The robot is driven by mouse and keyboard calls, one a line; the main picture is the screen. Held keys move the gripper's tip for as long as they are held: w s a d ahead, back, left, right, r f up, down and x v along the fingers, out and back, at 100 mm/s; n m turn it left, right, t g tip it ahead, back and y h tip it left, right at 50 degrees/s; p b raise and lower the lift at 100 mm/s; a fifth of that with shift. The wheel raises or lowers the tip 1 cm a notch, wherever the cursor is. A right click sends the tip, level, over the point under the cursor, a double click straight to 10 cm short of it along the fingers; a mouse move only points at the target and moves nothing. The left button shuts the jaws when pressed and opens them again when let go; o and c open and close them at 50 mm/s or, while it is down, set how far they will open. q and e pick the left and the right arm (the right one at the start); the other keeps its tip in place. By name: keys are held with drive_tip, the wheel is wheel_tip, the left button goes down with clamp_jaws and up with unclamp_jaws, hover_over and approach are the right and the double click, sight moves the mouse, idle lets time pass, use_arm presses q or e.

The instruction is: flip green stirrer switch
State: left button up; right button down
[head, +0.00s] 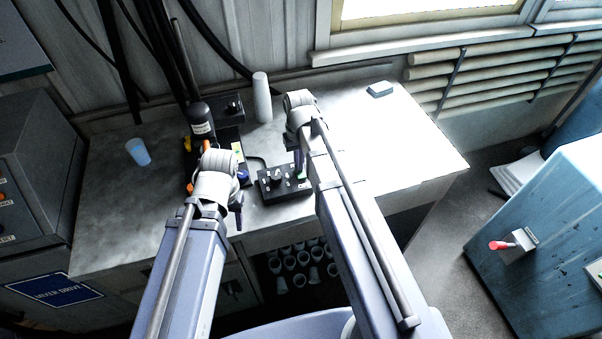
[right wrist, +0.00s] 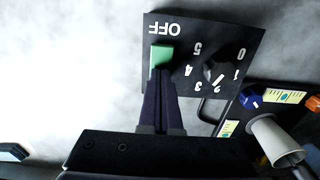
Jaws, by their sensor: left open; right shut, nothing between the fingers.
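The green stirrer switch (right wrist: 160,56) is on a black control box (right wrist: 192,32), beside the white letters OFF in the right wrist view. The box also has a dial (right wrist: 216,72) with numbers around it. In the head view the box (head: 270,187) lies on the table in front of the disperser (head: 201,122). My right gripper (right wrist: 160,73) is shut and empty, its fingertips at the green switch and covering part of it; I cannot tell whether they touch. It is over the box in the head view (head: 299,172). My left gripper (head: 239,222) is open near the table's front edge.
A small grey block (head: 380,89) lies at the back right. The table's right part is clear. A blue cabinet (head: 540,240) with a red-handled lever stands at the right.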

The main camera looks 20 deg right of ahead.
use_arm(q)
wheel_tip(320, 180, up, 7)
drive_tip(key=p, duration=0.6)
drive_tip(key=shift+p, duration=0.35)
use_arm(e)
wheel_tip(320, 180, up, 7)
use_arm(q)
drive_tip(key=shift+f, duration=0.1)
use_arm(e)
drive_tip(key=shift+a+f, duration=0.1)
